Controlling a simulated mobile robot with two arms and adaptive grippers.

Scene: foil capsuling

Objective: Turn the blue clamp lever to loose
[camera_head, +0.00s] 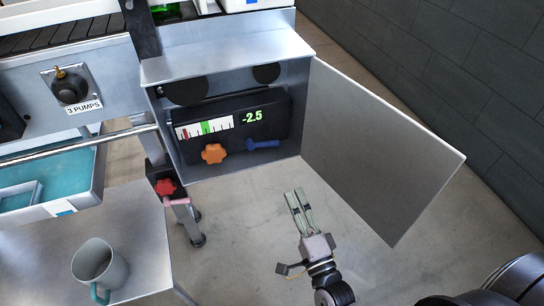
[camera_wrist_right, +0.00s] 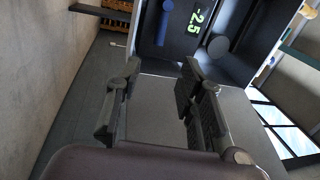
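The blue clamp lever (camera_head: 263,144) sits on the dark panel inside the open metal box, under the green -2.5 readout (camera_head: 252,117). It lies nearly level, with its round end at the left. In the right wrist view the lever (camera_wrist_right: 163,27) shows at the top, beside the readout. My right gripper (camera_head: 295,193) is below and in front of the box, apart from the lever, pointing up toward it. Its fingers (camera_wrist_right: 158,98) stand apart with nothing between them. My left gripper is not in view.
An orange knob (camera_head: 213,153) is left of the lever, under a scale (camera_head: 204,127) with a green mark. The open door (camera_head: 380,150) hangs to the right of my right gripper. A mug (camera_head: 99,268) stands on a metal table (camera_head: 40,262) at lower left.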

